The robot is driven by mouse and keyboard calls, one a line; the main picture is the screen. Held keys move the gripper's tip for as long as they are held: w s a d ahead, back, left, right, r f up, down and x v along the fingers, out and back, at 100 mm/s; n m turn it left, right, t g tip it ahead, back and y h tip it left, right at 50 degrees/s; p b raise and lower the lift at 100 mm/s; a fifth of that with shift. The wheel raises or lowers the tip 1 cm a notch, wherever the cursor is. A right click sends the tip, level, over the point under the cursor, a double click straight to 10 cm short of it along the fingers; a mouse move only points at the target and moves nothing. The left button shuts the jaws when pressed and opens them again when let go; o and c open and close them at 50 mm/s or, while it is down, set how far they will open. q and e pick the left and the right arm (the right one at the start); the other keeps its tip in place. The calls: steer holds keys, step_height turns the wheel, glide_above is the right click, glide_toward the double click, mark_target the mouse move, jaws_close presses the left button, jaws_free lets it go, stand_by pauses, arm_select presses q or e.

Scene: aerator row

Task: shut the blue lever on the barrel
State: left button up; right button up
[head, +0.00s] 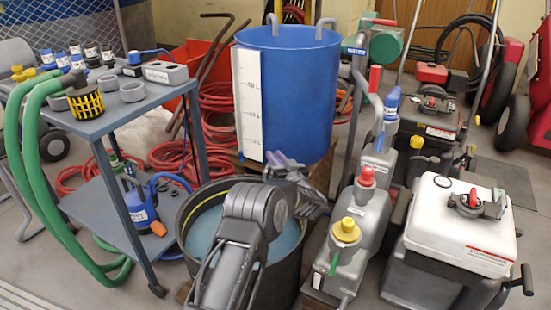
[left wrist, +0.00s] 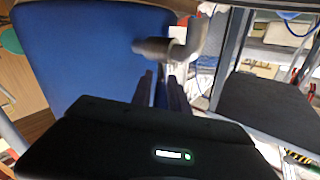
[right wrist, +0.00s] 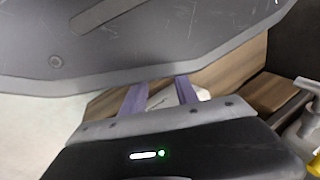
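The blue barrel (head: 288,90) stands upright at the back middle in the head view. It fills the left of the left wrist view (left wrist: 80,60). A small blue lever (head: 276,158) shows low on its front, partly hidden by my left gripper. A pale tap pipe (left wrist: 165,48) shows just beyond my left fingertips. My left gripper (head: 306,190) is close below the lever; its fingers (left wrist: 160,82) are apart, with a narrow bluish strip between them that I cannot identify. My right gripper (right wrist: 158,90) is open, near a grey surface and brown wood, with no held object visible.
A dark tub (head: 283,285) of water stands below my left arm. A blue-grey trolley (head: 110,118) with green hoses is at left. Grey canisters (head: 365,215) and a white-lidded box (head: 440,225) crowd the right. Red hoses (head: 180,165) lie behind.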

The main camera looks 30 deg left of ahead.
arm_select(q)
steer(key=o, duration=0.3)
step_height(320, 180, up, 10)
steer(key=p, duration=0.4)
steer(key=shift+c, duration=0.3)
